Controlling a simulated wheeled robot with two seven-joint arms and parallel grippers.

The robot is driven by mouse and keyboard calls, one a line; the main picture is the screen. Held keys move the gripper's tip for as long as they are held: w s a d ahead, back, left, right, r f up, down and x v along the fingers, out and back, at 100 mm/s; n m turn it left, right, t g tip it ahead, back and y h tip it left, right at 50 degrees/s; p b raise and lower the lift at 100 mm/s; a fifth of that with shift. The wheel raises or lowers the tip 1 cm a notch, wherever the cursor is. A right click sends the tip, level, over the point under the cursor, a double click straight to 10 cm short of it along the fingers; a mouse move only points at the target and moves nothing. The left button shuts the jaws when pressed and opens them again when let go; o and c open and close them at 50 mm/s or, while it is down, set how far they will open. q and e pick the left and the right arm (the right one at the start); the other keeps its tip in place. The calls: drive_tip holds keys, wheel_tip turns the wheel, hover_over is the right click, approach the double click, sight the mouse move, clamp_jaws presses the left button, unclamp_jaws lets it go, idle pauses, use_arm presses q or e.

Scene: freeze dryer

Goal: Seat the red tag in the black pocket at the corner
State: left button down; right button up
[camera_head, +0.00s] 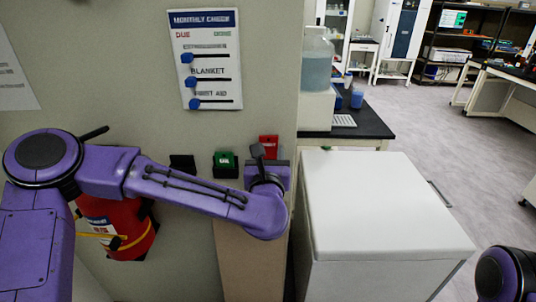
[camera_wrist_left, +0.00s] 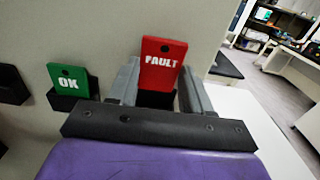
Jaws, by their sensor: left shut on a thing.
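The red tag (camera_wrist_left: 163,62), marked FAULT, stands upright between the two grey fingers of my left gripper (camera_wrist_left: 158,82), which is shut on it. In the head view the red tag (camera_head: 268,142) shows above my left gripper (camera_head: 270,158), near the wall's right corner. A black pocket (camera_wrist_left: 155,99) shows at the tag's lower end, between the fingers. My gripper partly hides this pocket, so I cannot tell how deep the tag sits in it. My right gripper is out of view.
A green OK tag (camera_head: 225,160) sits in a black pocket left of the red tag. Another black pocket (camera_head: 182,164), empty, is farther left. A white cabinet (camera_head: 385,200) stands right of the wall corner. A red extinguisher (camera_head: 118,225) is below my left arm.

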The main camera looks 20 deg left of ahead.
use_arm(q)
drive_tip(key=shift+s+f, duration=0.1)
drive_tip(key=shift+f, duration=0.4)
drive_tip(key=shift+f+b, duration=0.65)
drive_tip(key=shift+b, duration=0.35)
drive_tip(key=shift+f+b, duration=0.9)
drive_tip(key=shift+b, duration=0.1)
drive_tip(key=shift+s+f+b, duration=0.1)
drive_tip(key=shift+f+b, duration=0.35)
drive_tip(key=shift+b, duration=0.15)
